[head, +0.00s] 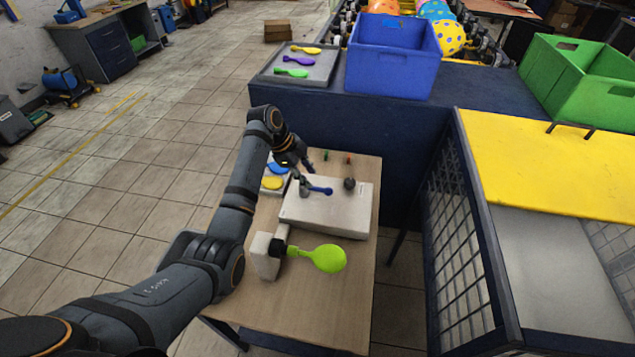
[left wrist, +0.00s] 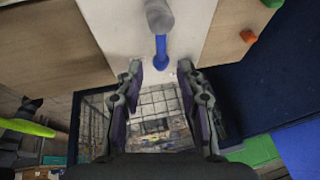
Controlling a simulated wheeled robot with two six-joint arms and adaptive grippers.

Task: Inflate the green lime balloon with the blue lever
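The lime green balloon (head: 328,258) is small with a narrow neck, fixed on the dark nozzle of the white inflating machine (head: 345,211). Its edge shows at left in the left wrist view (left wrist: 25,127). The blue lever (head: 320,190) sticks out from a grey pivot on top of the machine. In the left wrist view the blue lever (left wrist: 161,52) lies just ahead of the gap between my fingertips. My left gripper (head: 305,163) is above the lever, apart from it; its fingers (left wrist: 161,78) are open and empty. My right gripper is not in view.
A small tray (head: 263,188) with blue and yellow balloons lies left of the machine. Small green (head: 325,155) and orange (head: 348,158) buttons and a dark knob (head: 349,184) are nearby. A blue crate (head: 390,62) and a green crate (head: 575,85) stand behind.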

